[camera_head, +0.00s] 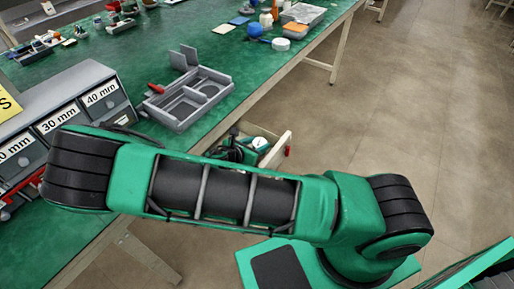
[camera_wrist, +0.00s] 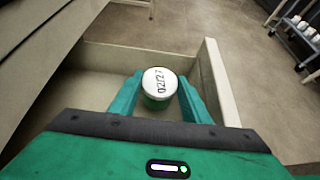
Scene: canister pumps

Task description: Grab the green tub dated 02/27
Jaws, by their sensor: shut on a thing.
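The green tub (camera_wrist: 158,87) has a white lid printed 02/27 and a green body. In the wrist view it stands between the two green fingers of my gripper (camera_wrist: 160,98), which is shut on it. The tub is inside an open, pale drawer (camera_wrist: 100,57). In the head view the drawer (camera_head: 275,150) sticks out from under the green table, and the tub's white lid (camera_head: 260,143) shows in it beside my gripper (camera_head: 243,152). My arm hides part of the drawer.
The drawer's walls (camera_wrist: 214,80) stand close around my gripper. On the green table (camera_head: 120,65) are a grey tray (camera_head: 187,97) and grey drawer units labelled 30 mm and 40 mm (camera_head: 75,110). A shelf cart (camera_wrist: 297,32) stands at the far right. The floor to the right is clear.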

